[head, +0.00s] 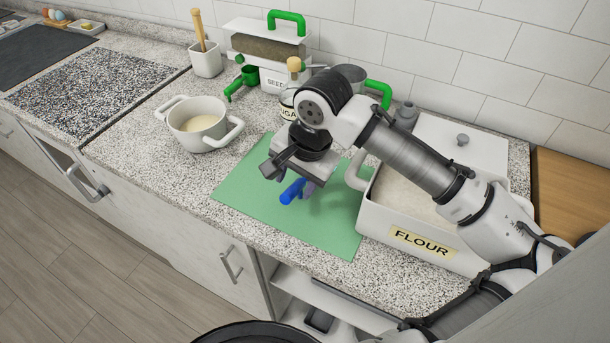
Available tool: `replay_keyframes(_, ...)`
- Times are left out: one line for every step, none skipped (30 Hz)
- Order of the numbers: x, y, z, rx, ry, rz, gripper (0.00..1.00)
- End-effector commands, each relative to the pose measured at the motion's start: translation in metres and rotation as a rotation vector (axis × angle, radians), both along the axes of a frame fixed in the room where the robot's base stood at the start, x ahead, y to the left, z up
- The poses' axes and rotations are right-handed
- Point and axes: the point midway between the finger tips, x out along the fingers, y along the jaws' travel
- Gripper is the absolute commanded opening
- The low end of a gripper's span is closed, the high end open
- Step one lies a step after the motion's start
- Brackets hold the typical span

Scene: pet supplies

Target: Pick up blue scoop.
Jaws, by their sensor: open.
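The blue scoop (292,191) lies on the green mat (262,222), near the mat's middle. Only its blue handle shows clearly; the rest is hidden behind my gripper. My gripper (287,176) is over the mat, pointing down, right above and partly in front of the scoop. Its jaws are open. I cannot tell from this view how far the fingers are from the scoop.
The flour bin (376,217) stands close to the right of the mat. A white pot (198,123) with two handles is at the left. The mat's front part is clear.

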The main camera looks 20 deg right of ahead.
Motion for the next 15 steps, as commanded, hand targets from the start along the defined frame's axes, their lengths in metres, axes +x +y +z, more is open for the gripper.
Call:
replay_keyframes(0.000, 0.000, -0.002, 0.000, 0.000, 0.000, 0.46)
replay_keyframes(0.000, 0.000, -0.003, -0.001, 0.000, 0.000, 0.46)
replay_keyframes(0.001, 0.000, -0.005, -0.001, 0.001, 0.000, 0.46)
replay_keyframes(0.001, 0.001, -0.008, -0.001, 0.001, 0.000, 0.46)
replay_keyframes(0.001, 0.001, -0.010, 0.000, 0.001, 0.000, 0.46)
replay_keyframes(0.001, 0.002, -0.015, 0.000, 0.002, 0.000, 0.46)
replay_keyframes(0.002, 0.002, -0.019, 0.000, 0.002, -0.001, 0.46)
replay_keyframes(0.002, 0.002, -0.023, 0.000, 0.002, -0.001, 0.46)
replay_keyframes(0.003, 0.003, -0.028, 0.000, 0.002, -0.001, 0.46)
replay_keyframes(0.003, 0.003, -0.033, 0.000, 0.002, -0.001, 0.46)
replay_keyframes(0.005, 0.004, -0.037, 0.000, 0.002, -0.001, 0.46)
replay_keyframes(0.006, 0.005, -0.042, 0.000, 0.002, -0.001, 0.46)
replay_keyframes(0.006, 0.005, -0.045, 0.000, 0.002, -0.001, 0.46)
replay_keyframes(0.007, 0.006, -0.048, 0.000, 0.000, -0.001, 0.46)
replay_keyframes(0.007, 0.006, -0.050, 0.000, 0.000, -0.001, 0.46)
